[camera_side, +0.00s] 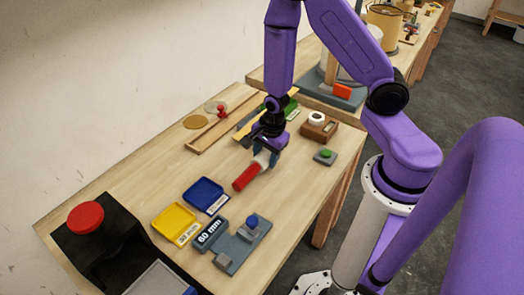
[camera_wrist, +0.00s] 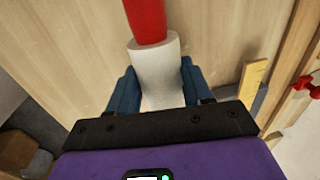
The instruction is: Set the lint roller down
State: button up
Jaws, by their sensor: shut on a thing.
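The lint roller has a red handle (camera_side: 246,177) and a white roll (camera_side: 265,159). My gripper (camera_side: 270,150) is above the wooden table and is shut on the white roll. In the side view the red handle points down and left, low over the table; I cannot tell whether it touches the top. In the wrist view the white roll (camera_wrist: 156,62) sits between the blue fingers of my gripper (camera_wrist: 158,84), and the red handle (camera_wrist: 147,20) extends beyond them. The near end of the roll is hidden by the gripper body.
A blue tray (camera_side: 205,195), yellow tray (camera_side: 174,224), 60 mm block (camera_side: 211,234) and grey fixture (camera_side: 242,245) lie toward the front. A brown block with a white ring (camera_side: 318,124) and a green-button box (camera_side: 325,156) are right. Bare table surrounds the handle.

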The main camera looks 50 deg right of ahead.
jog(key=shift+f, duration=0.95)
jog(key=shift+f, duration=0.1)
jog(key=o, duration=1.1)
